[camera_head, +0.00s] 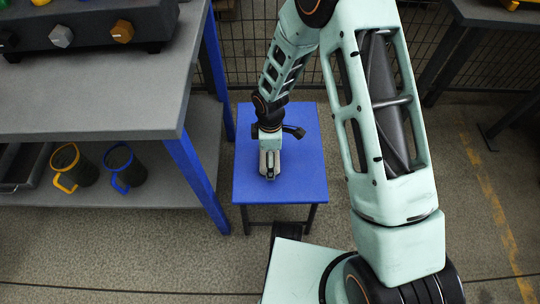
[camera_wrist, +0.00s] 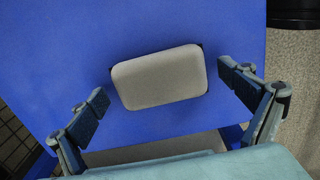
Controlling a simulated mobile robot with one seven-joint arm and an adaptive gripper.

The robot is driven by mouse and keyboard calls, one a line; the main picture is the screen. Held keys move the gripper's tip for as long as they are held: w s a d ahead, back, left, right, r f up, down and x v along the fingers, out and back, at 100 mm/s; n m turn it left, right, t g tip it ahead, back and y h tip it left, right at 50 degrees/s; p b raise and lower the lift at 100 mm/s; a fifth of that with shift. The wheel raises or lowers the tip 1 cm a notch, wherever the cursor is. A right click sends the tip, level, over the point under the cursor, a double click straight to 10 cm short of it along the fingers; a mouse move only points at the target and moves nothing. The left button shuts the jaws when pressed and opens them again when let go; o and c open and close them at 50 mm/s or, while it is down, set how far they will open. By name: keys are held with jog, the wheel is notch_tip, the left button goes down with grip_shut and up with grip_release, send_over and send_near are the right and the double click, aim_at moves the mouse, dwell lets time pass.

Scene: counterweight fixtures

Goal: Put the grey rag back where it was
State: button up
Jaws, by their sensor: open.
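A grey, rounded, pad-like block (camera_wrist: 160,78), which I take to be the grey rag, lies on the blue top of a small table (camera_head: 305,185). My gripper (camera_wrist: 164,90) is open, with one finger on each side of the block and a visible gap to both. In the head view my gripper (camera_head: 270,172) hangs over the middle of the blue top and mostly hides what is under it. Nothing is held.
A grey workbench (camera_head: 100,105) with blue legs stands at the left. Its lower shelf holds a yellow-handled mug (camera_head: 75,168) and a blue-handled mug (camera_head: 125,170). A dark box with coloured knobs (camera_head: 90,25) stands on top. A wire fence runs behind. Floor at the right is clear.

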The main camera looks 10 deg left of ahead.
notch_tip(320, 180, up, 12)
jog(key=p, duration=0.3)
dwell(0.4)
